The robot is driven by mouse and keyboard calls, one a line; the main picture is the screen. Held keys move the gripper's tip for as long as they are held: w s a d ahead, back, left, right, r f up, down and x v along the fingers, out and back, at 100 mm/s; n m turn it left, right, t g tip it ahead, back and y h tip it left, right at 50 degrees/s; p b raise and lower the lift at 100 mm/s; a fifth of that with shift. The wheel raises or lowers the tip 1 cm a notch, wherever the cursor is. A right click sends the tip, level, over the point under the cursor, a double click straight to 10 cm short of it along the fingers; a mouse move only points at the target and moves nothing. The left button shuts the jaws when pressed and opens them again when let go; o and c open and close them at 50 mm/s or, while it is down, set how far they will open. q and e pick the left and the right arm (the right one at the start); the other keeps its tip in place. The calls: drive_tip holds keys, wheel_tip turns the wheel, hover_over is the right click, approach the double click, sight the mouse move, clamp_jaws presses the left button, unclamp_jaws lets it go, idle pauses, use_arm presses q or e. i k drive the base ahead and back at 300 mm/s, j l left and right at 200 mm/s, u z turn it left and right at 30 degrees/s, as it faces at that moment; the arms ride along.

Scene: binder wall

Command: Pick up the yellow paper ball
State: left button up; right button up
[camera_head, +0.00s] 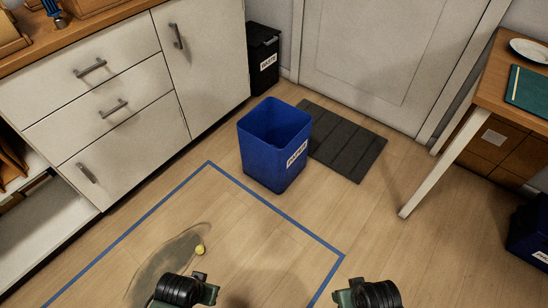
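A small yellow paper ball (200,250) lies on the wooden floor, at the edge of a dark smudged patch and inside a blue tape outline. My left gripper (190,289) is at the bottom of the view, just nearer to me than the ball, and the ball shows just beyond it with a small gap in the picture. My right gripper (368,294) is at the bottom edge, well to the right of the ball. The fingertips of both grippers cannot be made out, so their opening is unclear. I see nothing held in either.
A blue paper bin (266,165) stands beyond the tape (287,219), beside a dark mat (345,143). A black waste bin (263,62) stands behind it. White cabinets (105,120) line the left; a wooden table (490,85) is right. The floor around the ball is clear.

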sight(200, 249)
drive_tip(key=j+u, duration=0.25)
drive_tip(key=u, duration=0.15)
drive_tip(key=k+j+u, duration=0.1)
drive_tip(key=j+u, duration=0.3)
drive_tip(key=i+j, duration=0.2)
drive_tip(key=j, duration=0.15)
drive_tip(key=i+j, duration=0.2)
drive_tip(key=i+j+z, duration=0.1)
drive_tip(key=j, duration=0.35)
drive_tip(key=i+j, duration=0.25)
drive_tip(key=j, duration=0.1)
